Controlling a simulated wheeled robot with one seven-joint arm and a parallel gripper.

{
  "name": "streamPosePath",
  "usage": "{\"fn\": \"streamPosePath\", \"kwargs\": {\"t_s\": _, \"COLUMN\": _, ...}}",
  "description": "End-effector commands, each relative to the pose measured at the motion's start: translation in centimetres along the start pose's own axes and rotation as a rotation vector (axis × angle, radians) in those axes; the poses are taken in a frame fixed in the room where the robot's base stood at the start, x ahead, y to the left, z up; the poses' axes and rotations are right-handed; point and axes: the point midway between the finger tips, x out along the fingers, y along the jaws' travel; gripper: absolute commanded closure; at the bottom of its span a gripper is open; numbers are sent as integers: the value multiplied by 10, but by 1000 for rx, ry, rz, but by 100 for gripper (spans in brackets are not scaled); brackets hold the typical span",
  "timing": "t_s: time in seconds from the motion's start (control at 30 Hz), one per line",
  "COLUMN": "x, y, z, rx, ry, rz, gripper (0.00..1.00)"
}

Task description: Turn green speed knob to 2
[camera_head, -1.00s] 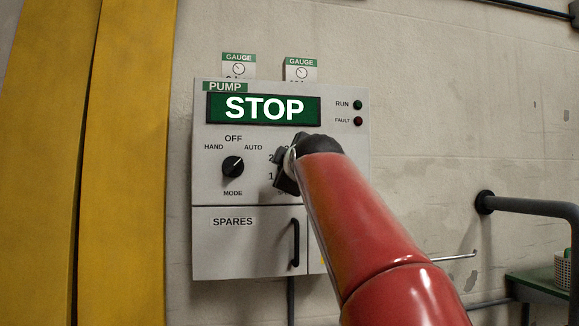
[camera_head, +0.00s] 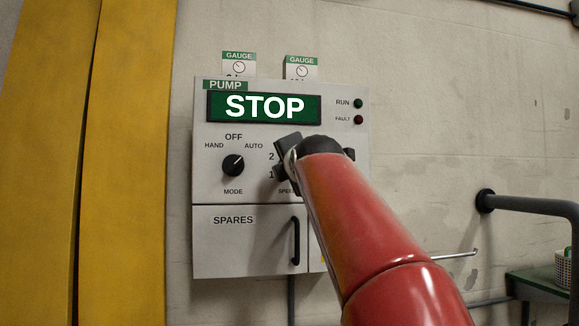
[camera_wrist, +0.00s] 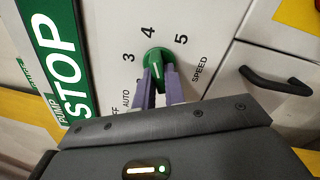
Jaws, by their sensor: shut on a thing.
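The green speed knob (camera_wrist: 155,56) is in the upper middle of the wrist view, on the pump panel. In the head view my red arm covers the knob; 1 and 2 show on the panel (camera_head: 211,190) left of my wrist.
The pump display (camera_head: 264,107) reads STOP. A black mode knob (camera_head: 233,166) sits left of my wrist, and the spares door (camera_head: 243,250) with a black handle (camera_head: 295,241) is below. A grey pipe rail (camera_head: 530,206) is at the right.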

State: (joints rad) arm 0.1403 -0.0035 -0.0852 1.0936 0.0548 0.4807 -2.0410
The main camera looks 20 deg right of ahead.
Motion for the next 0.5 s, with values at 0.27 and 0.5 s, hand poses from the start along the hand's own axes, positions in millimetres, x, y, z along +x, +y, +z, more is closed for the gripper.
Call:
{"fn": "streamPosePath", "kwargs": {"t_s": 0.27, "x": 1, "y": -2, "z": -1, "rx": -86, "ry": 2, "rz": -4, "gripper": 100}}
{"fn": "streamPosePath", "kwargs": {"t_s": 0.5, "x": 1, "y": -2, "z": -1, "rx": -104, "ry": 3, "rz": -5, "gripper": 100}}
